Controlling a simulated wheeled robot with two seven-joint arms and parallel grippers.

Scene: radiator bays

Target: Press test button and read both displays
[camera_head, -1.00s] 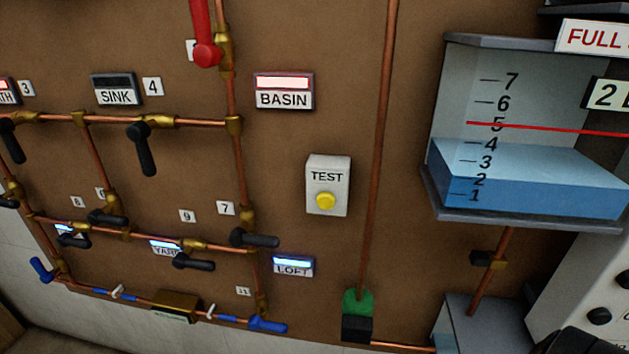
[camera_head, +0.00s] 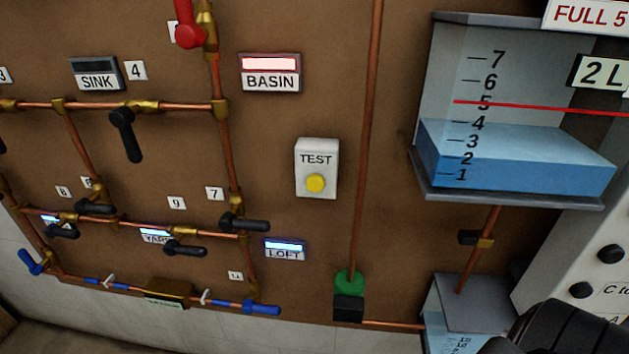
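The white test box (camera_head: 302,183) with a round yellow button (camera_head: 315,183) is on the brown wall panel, in the middle of the view. Nothing touches it. The BASIN display (camera_head: 270,73) is lit red-white. The SINK display (camera_head: 96,74) is dark. The LOFT display (camera_head: 285,249) is lit blue-white, and the YARD display (camera_head: 157,236) is lit blue behind pipework. A clear tank (camera_head: 428,80) at the right holds blue water standing around mark 3 to 4, below the red line at 5. Neither gripper shows; a black part at the lower right corner seems to be my arm.
Copper pipes with black lever valves (camera_head: 126,135) run across the left of the panel. A red lever (camera_head: 188,22) is at the top and blue levers (camera_head: 262,308) are low. A copper pipe (camera_head: 367,130) rises between the test box and tank. A lower tank (camera_head: 475,305) stands below.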

